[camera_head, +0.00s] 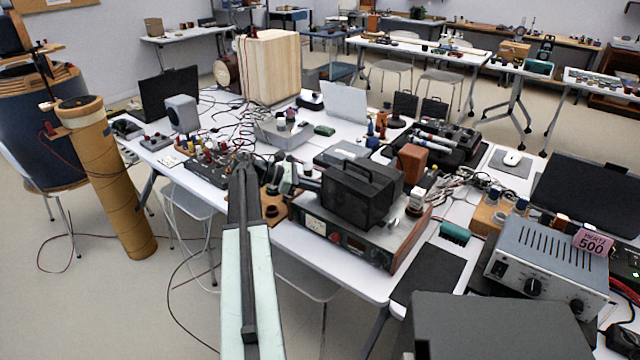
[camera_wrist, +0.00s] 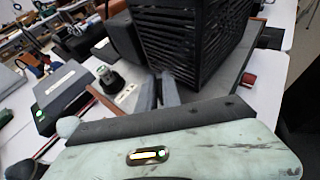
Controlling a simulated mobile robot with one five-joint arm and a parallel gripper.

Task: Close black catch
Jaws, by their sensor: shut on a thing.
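A black box with a top handle (camera_head: 362,198) sits on a wood-sided instrument (camera_head: 382,246) at the table's front. In the wrist view, the ribbed side of the black box (camera_wrist: 195,42) fills the upper middle. I cannot pick out the black catch clearly in either view.
A grey power unit (camera_head: 550,265) and a dark flat panel (camera_head: 428,274) are to the right. A dark grey case (camera_head: 345,160) is behind the black box. Cables and small parts crowd the table (camera_head: 340,262), whose front edge is near.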

